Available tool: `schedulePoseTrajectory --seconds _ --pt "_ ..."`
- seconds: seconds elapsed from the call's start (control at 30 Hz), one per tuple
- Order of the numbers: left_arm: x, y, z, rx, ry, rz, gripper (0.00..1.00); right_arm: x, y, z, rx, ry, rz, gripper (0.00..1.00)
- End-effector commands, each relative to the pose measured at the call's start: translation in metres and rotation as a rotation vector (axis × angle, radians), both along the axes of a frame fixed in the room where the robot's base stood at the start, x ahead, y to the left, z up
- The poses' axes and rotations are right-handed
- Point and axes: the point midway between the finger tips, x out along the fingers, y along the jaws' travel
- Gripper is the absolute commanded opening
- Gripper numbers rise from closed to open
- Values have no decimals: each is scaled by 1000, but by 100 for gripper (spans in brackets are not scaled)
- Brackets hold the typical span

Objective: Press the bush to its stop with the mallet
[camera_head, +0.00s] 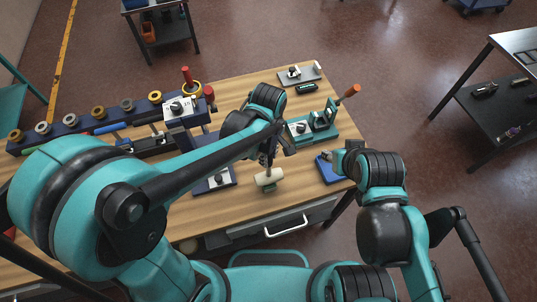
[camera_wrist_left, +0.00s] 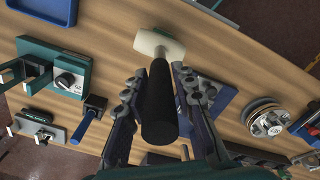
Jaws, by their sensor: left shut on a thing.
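My left gripper (camera_head: 270,150) is shut on the mallet's dark handle, above the front part of the bench. The mallet (camera_head: 268,178) has a pale, cream head hanging below the gripper. In the left wrist view the mallet's black handle (camera_wrist_left: 158,105) lies between the two fingers (camera_wrist_left: 158,88), with its pale head beyond them. I cannot pick out the bush for certain; several ring-shaped pieces (camera_head: 98,112) stand on a dark rack at the left.
A teal fixture (camera_head: 318,128) with an orange-red handle stands behind the blue tray. A dark base with a knob (camera_head: 215,181) lies left of the mallet. A grey plate with a knob (camera_head: 298,74) is at the back. The drawer handle (camera_head: 287,226) is in front.

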Motion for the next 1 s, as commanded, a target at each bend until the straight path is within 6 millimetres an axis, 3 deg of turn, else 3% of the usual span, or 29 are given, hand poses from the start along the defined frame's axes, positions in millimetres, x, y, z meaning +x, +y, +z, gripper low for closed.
schedulePoseTrajectory --seconds 1.0 --pt "0 0 -8 0 0 0 0 0 0 -7 0 0 0 40"
